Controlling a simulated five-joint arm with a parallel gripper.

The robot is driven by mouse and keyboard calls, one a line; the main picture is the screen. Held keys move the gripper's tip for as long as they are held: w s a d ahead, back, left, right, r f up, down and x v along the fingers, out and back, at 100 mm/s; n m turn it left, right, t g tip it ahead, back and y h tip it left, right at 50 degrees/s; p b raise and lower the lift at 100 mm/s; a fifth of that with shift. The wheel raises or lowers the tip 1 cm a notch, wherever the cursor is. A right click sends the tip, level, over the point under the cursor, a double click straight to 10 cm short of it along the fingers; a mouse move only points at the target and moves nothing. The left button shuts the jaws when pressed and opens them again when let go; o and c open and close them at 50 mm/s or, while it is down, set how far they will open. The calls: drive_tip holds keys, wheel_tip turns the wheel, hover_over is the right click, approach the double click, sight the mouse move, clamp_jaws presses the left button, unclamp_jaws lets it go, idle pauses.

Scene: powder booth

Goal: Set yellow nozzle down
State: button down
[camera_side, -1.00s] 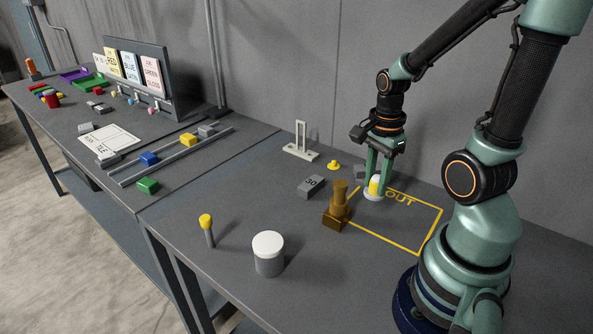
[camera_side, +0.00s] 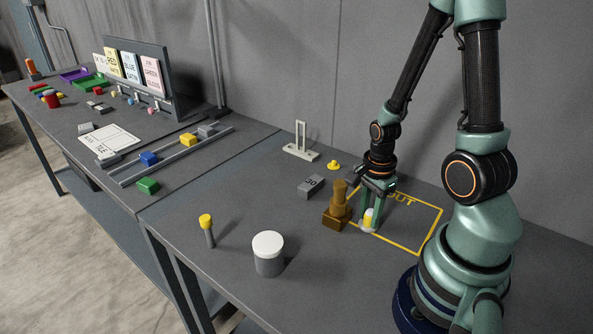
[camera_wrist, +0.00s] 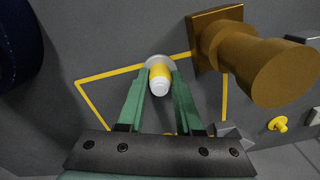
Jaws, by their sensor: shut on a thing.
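The yellow nozzle (camera_side: 368,219), with a pale end and a pale round base, is between the fingers of my gripper (camera_side: 370,214). My gripper is shut on it. In the wrist view the nozzle (camera_wrist: 160,76) shows its white end towards the camera, between the two green fingers (camera_wrist: 160,72). It is low over the left border of the yellow outline marked OUT (camera_side: 436,232), close to the brown stepped post (camera_side: 338,212). I cannot tell whether its base touches the table.
The brown post (camera_wrist: 240,55) stands close by on the outline's border. A grey block (camera_side: 311,186), a small yellow piece (camera_side: 334,165) and a pale stand (camera_side: 300,148) lie behind. A white-lidded jar (camera_side: 268,254) and a yellow-topped piece (camera_side: 207,230) stand in front. The outline's right part is clear.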

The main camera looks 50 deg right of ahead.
sight(369, 211)
drive_tip(key=shift+f, duration=0.1)
drive_tip(key=c, duration=0.6)
unclamp_jaws()
wheel_tip(369, 211, up, 12)
drive_tip(key=w+a+r+n+t, duration=0.1)
drive_tip(key=r+n, duration=0.1)
drive_tip(key=n, duration=0.1)
drive_tip(key=w+a+r+n+t, duration=0.1)
drive_tip(key=w+a+n, duration=0.1)
drive_tip(key=n, duration=0.2)
drive_tip(key=w+a+r+n, duration=0.2)
drive_tip(key=n, duration=0.1)
drive_tip(key=shift+a+r+t+h, duration=0.15)
drive_tip(key=shift+r+t+h, duration=0.2)
drive_tip(key=shift+t+h, duration=0.05)
drive_tip(key=shift+o, duration=0.8)
drive_tip(key=w+a+r+n+t, duration=0.2)
drive_tip(key=a+r+n, duration=0.4)
drive_tip(key=n, duration=0.6)
drive_tip(key=shift+a+t+y, duration=0.4)
drive_tip(key=shift+a, duration=0.25)
